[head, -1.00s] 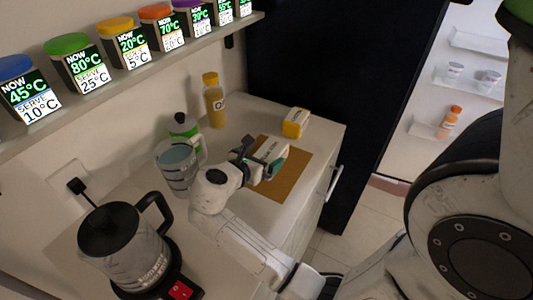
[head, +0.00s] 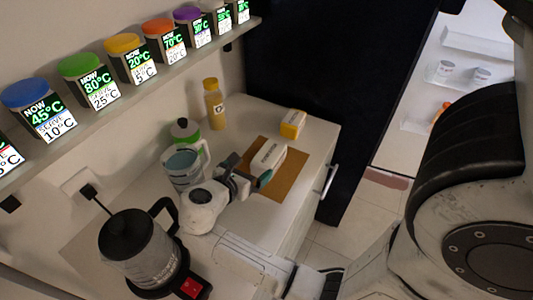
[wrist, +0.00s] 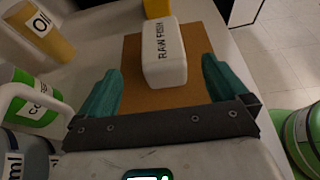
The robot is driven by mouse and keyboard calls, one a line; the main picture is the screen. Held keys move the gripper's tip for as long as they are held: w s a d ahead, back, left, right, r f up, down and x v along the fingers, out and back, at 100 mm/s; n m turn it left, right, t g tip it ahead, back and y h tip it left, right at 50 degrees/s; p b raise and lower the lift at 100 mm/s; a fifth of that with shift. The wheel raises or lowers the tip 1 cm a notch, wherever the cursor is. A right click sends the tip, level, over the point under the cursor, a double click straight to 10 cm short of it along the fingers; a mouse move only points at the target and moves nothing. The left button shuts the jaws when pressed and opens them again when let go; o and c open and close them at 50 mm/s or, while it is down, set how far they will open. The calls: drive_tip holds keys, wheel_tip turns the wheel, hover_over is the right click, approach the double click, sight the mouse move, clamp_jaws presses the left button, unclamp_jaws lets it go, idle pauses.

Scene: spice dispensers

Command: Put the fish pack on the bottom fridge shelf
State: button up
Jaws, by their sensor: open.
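The fish pack, a white block labelled RAW FISH (wrist: 164,55), lies on a brown mat (wrist: 132,58). In the head view the pack (head: 268,157) is on the counter, on the same mat (head: 283,183). My gripper (wrist: 160,66) is open, with its teal fingers spread to either side of the pack's near end. The pack is not gripped. In the head view my gripper (head: 252,176) is at the pack's lower left. The open fridge is at the right, with its bottom visible shelf (head: 414,124) partly hidden by my arm.
A yellow pack (head: 292,124) stands behind the mat. A kettle (head: 140,250) is in front.

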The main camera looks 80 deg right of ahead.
sight(267, 155)
drive_tip(key=p+x, duration=0.1)
drive_tip(key=x, duration=0.9)
drive_tip(key=shift+s+d+f, duration=0.1)
drive_tip(key=shift+s+f, duration=0.05)
drive_tip(key=shift+f, duration=0.05)
drive_tip(key=shift+c, duration=0.3)
drive_tip(key=c, duration=1.4)
drive_tip(key=shift+r, duration=0.15)
drive_tip(key=shift+r, duration=0.55)
drive_tip(key=s+a+r, duration=0.7)
drive_tip(key=s+r, duration=0.4)
drive_tip(key=s, duration=0.1)
drive_tip(key=shift+r+b, duration=0.35)
drive_tip(key=shift+r, duration=0.05)
